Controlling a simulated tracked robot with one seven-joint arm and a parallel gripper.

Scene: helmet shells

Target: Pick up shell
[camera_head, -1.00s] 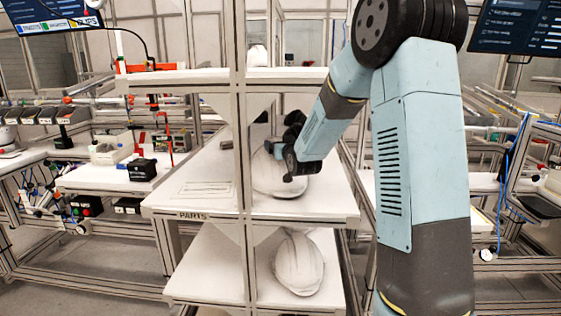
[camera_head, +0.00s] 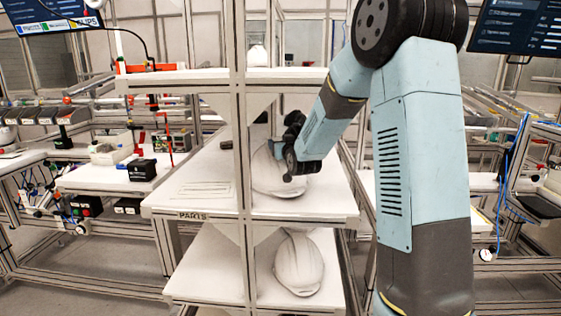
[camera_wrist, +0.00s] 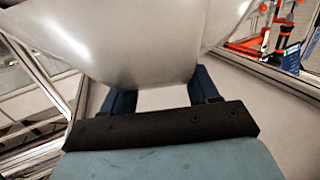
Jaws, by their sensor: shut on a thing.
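A white helmet shell (camera_head: 277,178) sits on the middle shelf, marked PARTS, just right of the front post. My gripper (camera_head: 282,150) reaches it from the upper right, and my arm hides part of its top. In the wrist view the shell (camera_wrist: 130,40) fills the upper part, pale and glossy. The two blue fingers of my gripper (camera_wrist: 160,97) stand apart on either side of its lower edge, shut on it. The exact contact at the fingertips is hidden behind the shell.
A second white shell (camera_head: 299,264) lies on the lower shelf. The middle shelf (camera_head: 200,207) has bare room to the left. The metal front post (camera_head: 241,150) stands close to the left of the shell. An upper shelf (camera_head: 180,82) is above it.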

